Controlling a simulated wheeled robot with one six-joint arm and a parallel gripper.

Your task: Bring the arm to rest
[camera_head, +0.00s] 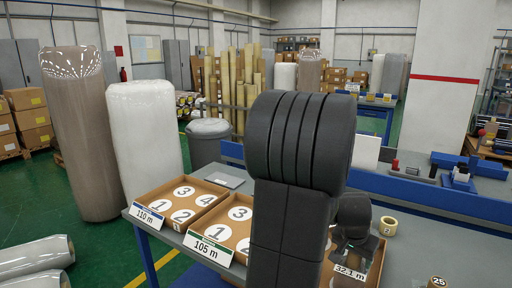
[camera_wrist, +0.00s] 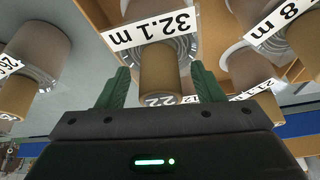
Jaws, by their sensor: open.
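My arm (camera_head: 300,150) stands upright in the middle of the head view, dark grey, and hides part of the table behind it. In the wrist view my gripper (camera_wrist: 160,75) has two green fingers spread apart. A brown wrapped roll marked 22 (camera_wrist: 160,85) shows between the fingers, under a white label reading 32.1 m (camera_wrist: 150,28). No finger visibly grips it; its exact distance from the fingers is unclear. In the head view the wrist is low by the 32.1 m label (camera_head: 351,271), and the fingers are hidden.
A small roll marked 2 (camera_head: 388,226) and one marked 25 (camera_head: 437,282) stand on the grey table at right. Large wrapped rolls (camera_head: 80,130) stand at left.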

